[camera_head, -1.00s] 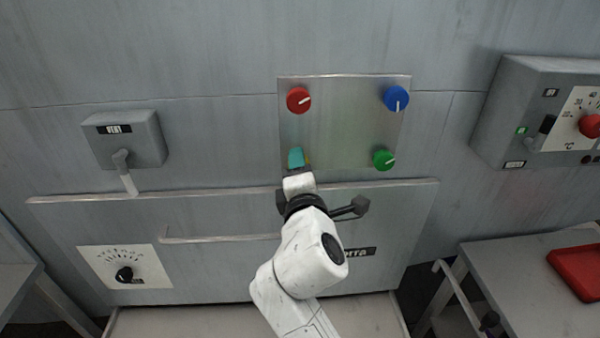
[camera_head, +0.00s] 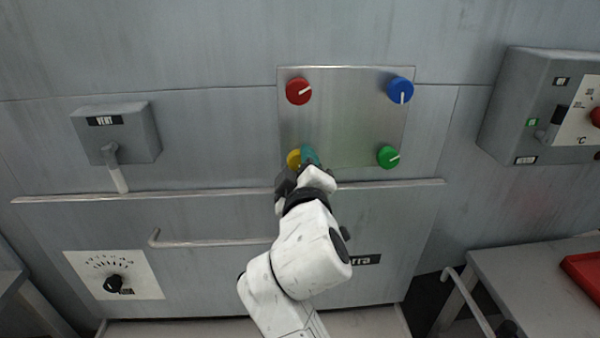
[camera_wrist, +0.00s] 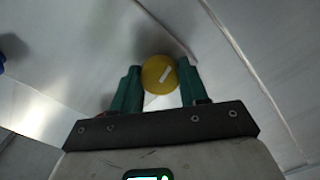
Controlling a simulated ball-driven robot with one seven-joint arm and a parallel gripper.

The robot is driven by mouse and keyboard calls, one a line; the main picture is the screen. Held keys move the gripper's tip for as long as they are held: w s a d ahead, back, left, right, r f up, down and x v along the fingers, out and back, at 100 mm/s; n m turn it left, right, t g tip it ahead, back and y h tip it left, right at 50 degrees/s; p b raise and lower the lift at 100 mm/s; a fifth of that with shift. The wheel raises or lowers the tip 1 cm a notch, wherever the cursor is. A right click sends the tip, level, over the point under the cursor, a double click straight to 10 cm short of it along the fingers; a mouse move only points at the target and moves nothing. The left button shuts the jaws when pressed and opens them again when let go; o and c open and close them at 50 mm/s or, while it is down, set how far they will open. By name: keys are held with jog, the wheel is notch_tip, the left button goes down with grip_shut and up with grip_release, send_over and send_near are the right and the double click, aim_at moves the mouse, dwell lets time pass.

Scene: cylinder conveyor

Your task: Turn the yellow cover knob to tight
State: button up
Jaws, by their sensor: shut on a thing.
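The yellow cover knob (camera_head: 293,159) is at the lower left of a square metal panel (camera_head: 345,120). My gripper (camera_head: 303,158) is shut on the knob. In the head view a teal finger and my wrist hide part of the knob. I see no readable tight mark around it.
A red knob (camera_head: 299,91), a blue knob (camera_head: 400,90) and a green knob (camera_head: 388,157) share the panel. A long rail (camera_head: 390,184) runs just below it. A vent box (camera_head: 117,132) with a lever is at the left, a control box (camera_head: 535,110) at the right.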

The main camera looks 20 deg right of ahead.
jog(key=shift+f+m+b, duration=0.2)
jog(key=shift+m+b, duration=0.1)
jog(key=shift+m, duration=0.6)
jog(key=o, duration=1.1)
jog(key=shift+r, duration=0.15)
jog(key=shift+c, duration=0.2)
jog(key=v, duration=1)
jog(key=shift+s+a+b, duration=0.15)
jog(key=shift+s+b, duration=0.25)
jog(key=shift+b, duration=0.05)
